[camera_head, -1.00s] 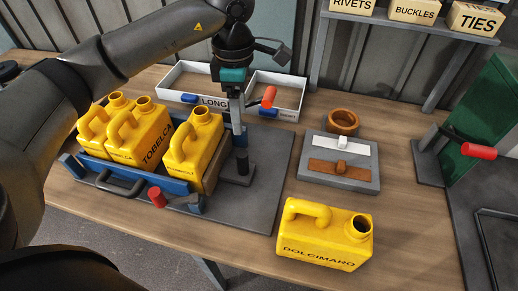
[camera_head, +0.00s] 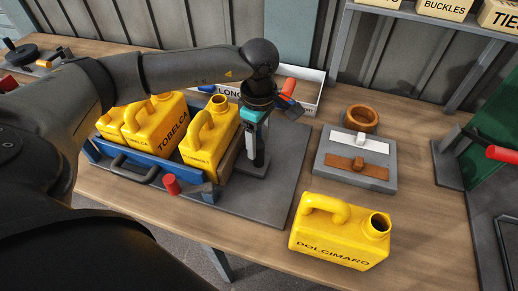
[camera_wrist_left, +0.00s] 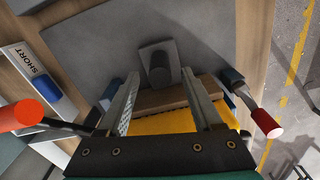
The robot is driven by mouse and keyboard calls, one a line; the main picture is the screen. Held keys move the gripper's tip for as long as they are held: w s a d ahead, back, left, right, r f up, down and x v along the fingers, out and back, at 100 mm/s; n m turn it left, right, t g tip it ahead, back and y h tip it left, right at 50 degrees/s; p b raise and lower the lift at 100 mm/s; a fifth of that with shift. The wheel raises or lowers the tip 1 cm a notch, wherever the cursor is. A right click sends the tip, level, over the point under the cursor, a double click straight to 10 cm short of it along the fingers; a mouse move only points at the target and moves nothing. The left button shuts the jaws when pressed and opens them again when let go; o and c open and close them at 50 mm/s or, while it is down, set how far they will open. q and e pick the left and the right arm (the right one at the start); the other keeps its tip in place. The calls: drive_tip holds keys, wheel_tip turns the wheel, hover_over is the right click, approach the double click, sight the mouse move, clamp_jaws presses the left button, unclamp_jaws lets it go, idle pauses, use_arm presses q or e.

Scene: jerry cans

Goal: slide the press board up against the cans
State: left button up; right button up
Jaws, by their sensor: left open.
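The press board (camera_wrist_left: 165,100) is a brown wooden board at the right end of the row of cans. It also shows in the head view (camera_head: 230,160), partly hidden behind the end can. Several yellow cans stand in a blue-sided frame (camera_head: 150,175); the end can (camera_head: 207,138) is nearest the board, and another can (camera_head: 158,125) reads TOBELCA. My left gripper (camera_wrist_left: 160,78) is open over the board, with its fingers on either side. I cannot tell whether they touch it. A black post (camera_wrist_left: 158,70) stands just beyond the board. My right gripper is not in view.
A loose yellow can (camera_head: 335,235) marked DOLCIMARO stands at the front right. A grey block (camera_head: 355,160) with white and brown bars lies behind it. Red-handled clamps (camera_head: 171,184) flank the frame. A white bin (camera_head: 305,98) stands behind.

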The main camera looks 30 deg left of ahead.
use_arm(q)
drive_tip(key=shift+f, duration=1.65)
clamp_jaws()
